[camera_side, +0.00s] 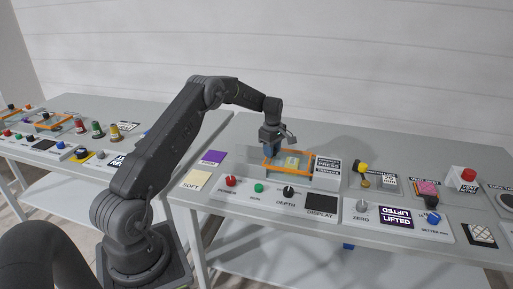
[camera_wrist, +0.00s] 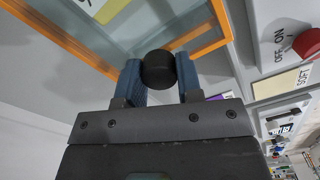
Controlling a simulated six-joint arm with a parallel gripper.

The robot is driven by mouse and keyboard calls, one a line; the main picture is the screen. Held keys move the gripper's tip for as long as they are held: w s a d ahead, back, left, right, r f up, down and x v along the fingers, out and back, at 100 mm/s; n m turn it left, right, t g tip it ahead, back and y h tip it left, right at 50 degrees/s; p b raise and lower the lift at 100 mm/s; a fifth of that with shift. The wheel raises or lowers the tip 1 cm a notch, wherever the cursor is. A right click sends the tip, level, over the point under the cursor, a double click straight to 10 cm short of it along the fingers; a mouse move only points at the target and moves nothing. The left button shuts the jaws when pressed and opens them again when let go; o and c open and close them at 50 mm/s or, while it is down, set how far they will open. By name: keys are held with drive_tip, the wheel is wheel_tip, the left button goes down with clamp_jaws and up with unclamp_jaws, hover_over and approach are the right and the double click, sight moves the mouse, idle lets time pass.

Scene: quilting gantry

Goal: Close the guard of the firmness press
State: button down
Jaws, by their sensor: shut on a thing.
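The firmness press (camera_side: 328,163) stands at the back of the grey bench, with a black-and-white label on its right. Its guard, an orange frame (camera_side: 296,173) around a clear pane, lies roughly flat in the side view, with a pale yellow-green pad showing inside it. I cannot tell how far the guard is from its closed position. My gripper (camera_side: 268,149) is over the left end of the guard. In the wrist view, its blue fingers are shut on a round black knob (camera_wrist: 159,69) beside the guard's orange frame (camera_wrist: 204,43). The knob's base is hidden.
Before the press are a red button (camera_side: 231,182), a green button (camera_side: 259,188), a black depth knob (camera_side: 289,191) and a dark display (camera_side: 321,203). A yellow soft card (camera_side: 196,180) lies left. Other devices fill the bench's right side. A second bench stands left.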

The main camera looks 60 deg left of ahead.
drive_tip(key=shift+w+d, duration=0.8)
drive_tip(key=shift+d, duration=0.05)
drive_tip(key=c, duration=0.8)
unclamp_jaws()
wheel_tip(320, 180, up, 14)
drive_tip(key=shift+f, duration=0.1)
